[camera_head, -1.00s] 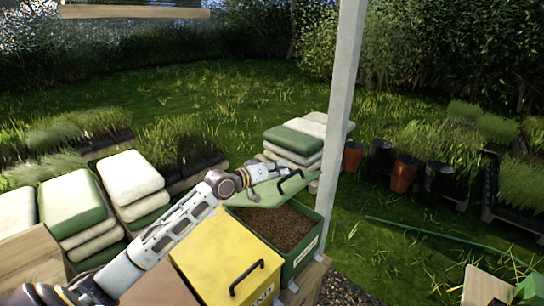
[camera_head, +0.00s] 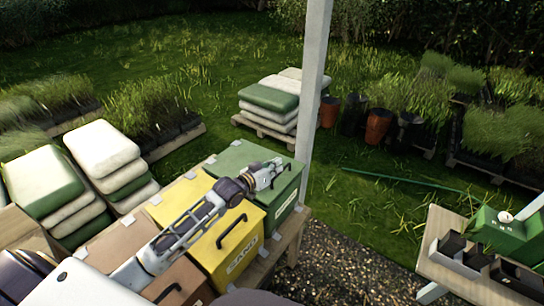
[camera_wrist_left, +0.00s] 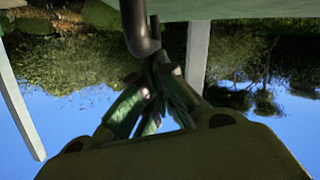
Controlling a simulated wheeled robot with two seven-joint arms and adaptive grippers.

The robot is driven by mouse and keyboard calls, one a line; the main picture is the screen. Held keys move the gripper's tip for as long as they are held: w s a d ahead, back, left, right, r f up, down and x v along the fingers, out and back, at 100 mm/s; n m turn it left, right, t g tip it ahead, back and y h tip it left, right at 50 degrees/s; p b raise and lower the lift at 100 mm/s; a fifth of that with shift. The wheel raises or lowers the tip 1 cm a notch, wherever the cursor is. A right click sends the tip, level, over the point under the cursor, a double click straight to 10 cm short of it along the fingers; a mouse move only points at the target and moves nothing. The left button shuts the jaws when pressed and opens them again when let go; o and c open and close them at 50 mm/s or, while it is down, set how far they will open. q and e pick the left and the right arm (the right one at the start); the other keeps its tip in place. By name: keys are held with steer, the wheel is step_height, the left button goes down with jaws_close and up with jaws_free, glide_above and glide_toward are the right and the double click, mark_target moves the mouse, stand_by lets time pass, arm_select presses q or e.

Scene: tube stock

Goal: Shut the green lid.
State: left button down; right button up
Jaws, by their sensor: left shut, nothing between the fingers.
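The green lid (camera_head: 235,158) lies flat over the green bin (camera_head: 286,198) at the far end of the row of bins, and no soil shows. Its dark handle also shows in the left wrist view (camera_wrist_left: 140,28), close to the fingers, with the lid's green surface (camera_wrist_left: 260,8) along the top. My left gripper (camera_head: 276,168) is over the lid's front part by the handle. Its fingers (camera_wrist_left: 160,75) are shut with nothing between them. Whether they touch the handle or lid I cannot tell. My right gripper is not in view.
A yellow sand bin (camera_head: 208,255) with its lid down stands beside the green one. A white post (camera_head: 312,90) rises just behind the bins. Stacked sacks (camera_head: 270,100) lie on a pallet beyond. A wooden table (camera_head: 460,280) with a green box (camera_head: 497,230) stands at right.

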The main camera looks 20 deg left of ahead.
arm_select(q)
steer(key=shift+s+d+f, duration=0.1)
steer(key=shift+d+f, duration=0.1)
steer(key=shift+f, duration=0.5)
steer(key=shift+d+f, duration=0.15)
steer(key=shift+f, duration=0.7)
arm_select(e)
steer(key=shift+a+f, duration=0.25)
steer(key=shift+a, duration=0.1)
